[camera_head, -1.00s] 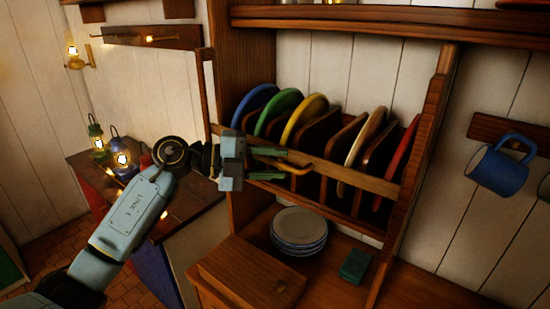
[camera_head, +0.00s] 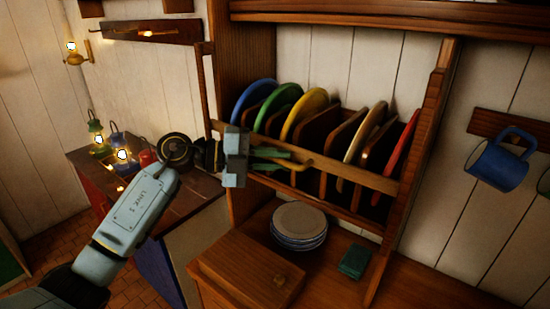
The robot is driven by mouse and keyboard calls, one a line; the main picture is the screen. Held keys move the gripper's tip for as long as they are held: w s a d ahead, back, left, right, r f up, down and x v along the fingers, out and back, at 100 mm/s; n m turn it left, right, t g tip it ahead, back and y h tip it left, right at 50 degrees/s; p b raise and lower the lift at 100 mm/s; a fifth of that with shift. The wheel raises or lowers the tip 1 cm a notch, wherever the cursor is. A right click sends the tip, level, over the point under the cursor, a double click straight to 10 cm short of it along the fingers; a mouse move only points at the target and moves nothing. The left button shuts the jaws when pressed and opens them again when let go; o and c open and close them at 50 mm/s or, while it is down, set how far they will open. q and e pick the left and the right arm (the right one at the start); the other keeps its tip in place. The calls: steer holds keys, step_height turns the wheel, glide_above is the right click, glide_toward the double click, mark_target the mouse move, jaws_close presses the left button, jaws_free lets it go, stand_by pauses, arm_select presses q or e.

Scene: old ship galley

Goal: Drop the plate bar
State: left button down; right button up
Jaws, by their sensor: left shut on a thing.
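The plate bar (camera_head: 350,172) is a long wooden rail across the front of the plate rack (camera_head: 436,105). It runs from the left post to the right post, in front of the plates. The fingers hide part of the handle and bar. Blue, green, yellow, cream and red plates stand upright behind the bar, between wooden dividers. My right gripper is not in view.
Below the rack, a stack of pale plates (camera_head: 300,220) and a green block (camera_head: 355,261) stand on the counter, right of a wooden box (camera_head: 250,270). A blue mug (camera_head: 497,165) hangs at right. Lit lanterns (camera_head: 122,155) stand on the left cabinet.

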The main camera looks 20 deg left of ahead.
arm_select(q)
step_height(320, 180, down, 9)
steer(key=b, duration=0.3)
steer(key=shift+r, duration=0.15)
steer(key=c, duration=1.6)
jaws_free()
steer(key=shift+s, duration=0.1)
steer(key=shift+o, duration=0.7)
